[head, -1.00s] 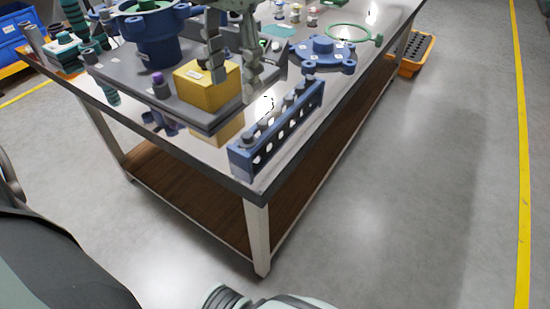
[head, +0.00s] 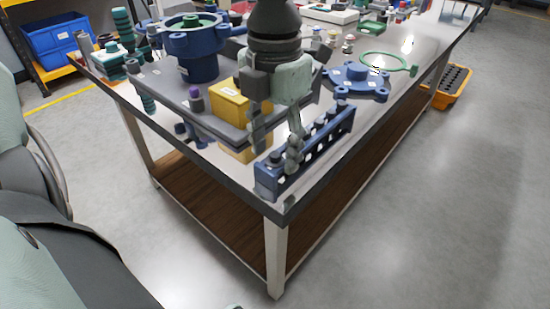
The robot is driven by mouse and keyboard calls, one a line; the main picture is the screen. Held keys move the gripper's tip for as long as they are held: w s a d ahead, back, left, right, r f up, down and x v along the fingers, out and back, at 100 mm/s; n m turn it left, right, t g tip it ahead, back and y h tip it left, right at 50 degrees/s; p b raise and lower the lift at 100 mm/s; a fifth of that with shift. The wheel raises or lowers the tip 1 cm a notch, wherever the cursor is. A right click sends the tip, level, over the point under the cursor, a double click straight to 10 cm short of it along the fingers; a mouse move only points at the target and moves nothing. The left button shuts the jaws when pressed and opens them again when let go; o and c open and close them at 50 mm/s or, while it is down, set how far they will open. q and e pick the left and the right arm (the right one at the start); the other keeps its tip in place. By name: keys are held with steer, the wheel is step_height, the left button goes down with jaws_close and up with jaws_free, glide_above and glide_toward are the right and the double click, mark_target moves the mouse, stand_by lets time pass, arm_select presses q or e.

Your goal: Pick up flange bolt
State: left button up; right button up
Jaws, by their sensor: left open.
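The flange bolts stand upright in a row in a blue rack (head: 268,183) at the table's near corner. One grey bolt (head: 340,105) is at the rack's far end, and another bolt (head: 275,158) at the near end shows between my fingers. My left gripper (head: 276,148) points down over the near end of the rack, fingers apart and open. One fingertip is left of the near-end bolt and the other right of it. I cannot tell whether they touch it. Its fingers partly hide the rack and bolts. My right gripper is not in view.
A yellow block (head: 228,104) and a blue flanged housing (head: 197,65) are on a grey plate left of the rack. A blue cover (head: 356,82) and a green ring (head: 384,61) lie behind it. The table edge is close to the rack.

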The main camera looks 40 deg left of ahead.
arm_select(q)
jaws_close()
stand_by(0.5)
